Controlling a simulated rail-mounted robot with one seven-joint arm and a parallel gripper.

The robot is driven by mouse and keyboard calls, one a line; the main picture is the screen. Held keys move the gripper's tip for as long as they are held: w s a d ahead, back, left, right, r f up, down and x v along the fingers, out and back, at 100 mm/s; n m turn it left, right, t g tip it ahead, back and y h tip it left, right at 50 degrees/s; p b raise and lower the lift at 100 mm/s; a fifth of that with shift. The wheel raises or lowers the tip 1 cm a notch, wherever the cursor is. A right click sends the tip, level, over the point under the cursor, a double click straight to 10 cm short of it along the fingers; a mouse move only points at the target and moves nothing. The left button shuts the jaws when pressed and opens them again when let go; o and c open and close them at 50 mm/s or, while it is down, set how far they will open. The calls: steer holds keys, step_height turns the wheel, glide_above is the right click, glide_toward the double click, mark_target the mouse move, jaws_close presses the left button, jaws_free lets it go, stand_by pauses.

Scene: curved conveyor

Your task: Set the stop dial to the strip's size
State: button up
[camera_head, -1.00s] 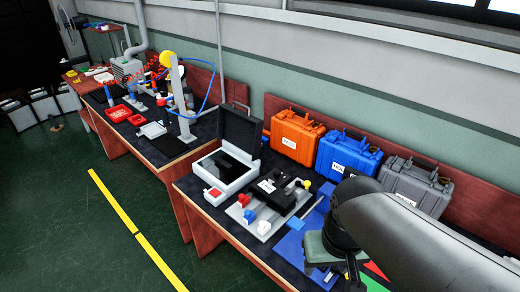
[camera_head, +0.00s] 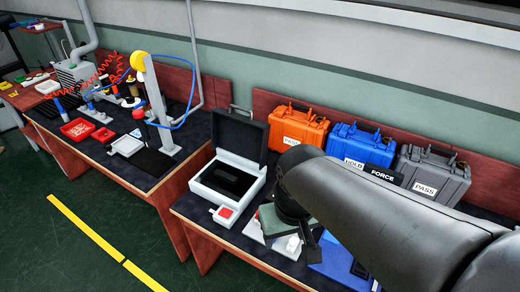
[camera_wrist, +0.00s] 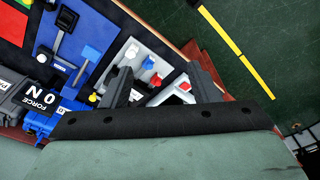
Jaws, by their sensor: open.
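In the wrist view my gripper (camera_wrist: 160,72) is open and empty, its dark fingers spread in front of the light grey fixture plate (camera_wrist: 120,62). On the plate are a white knob (camera_wrist: 132,51), a blue knob (camera_wrist: 148,62) and a red knob (camera_wrist: 155,79); the red one shows between the fingers. I cannot read which is the stop dial or its marks. In the head view my wrist hides most of the plate, and a white knob (camera_head: 293,243) shows beside it. I cannot pick out the strip for sure.
An open white case (camera_head: 228,180) and a red-button box (camera_head: 222,213) stand left of the fixture. Orange (camera_head: 298,130), blue (camera_head: 350,150) and grey (camera_head: 432,172) cases line the back. A FORCE display (camera_wrist: 38,97) reads 0 N. A blue mat (camera_wrist: 85,30) lies beside the plate.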

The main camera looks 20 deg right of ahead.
steer(key=w+d+f+b, duration=0.2)
steer(key=w+f+b, duration=0.1)
steer(key=w, duration=0.4)
steer(key=w+d+f+t+h+b, duration=0.1)
steer(key=w+d+f+b, duration=0.2)
steer(key=w, duration=0.4)
steer(key=w+d+f+b, duration=0.2)
steer(key=w+b, duration=0.2)
steer(key=w, duration=0.4)
steer(key=w+d+f+t+y+b, duration=0.1)
steer(key=w+d+f+b, duration=0.2)
steer(key=w+d+f, duration=0.3)
steer(key=w+d+f+t+b, duration=0.1)
steer(key=w+d+f+b, duration=0.25)
steer(key=w+d, duration=0.45)
steer(key=x, duration=0.5)
steer(key=p+x, duration=0.1)
steer(key=x, duration=0.5)
steer(key=a+p+x, duration=0.1)
steer(key=x, duration=0.4)
steer(key=shift+w+f, duration=0.25)
steer(key=shift+w, duration=0.3)
steer(key=c, duration=1)
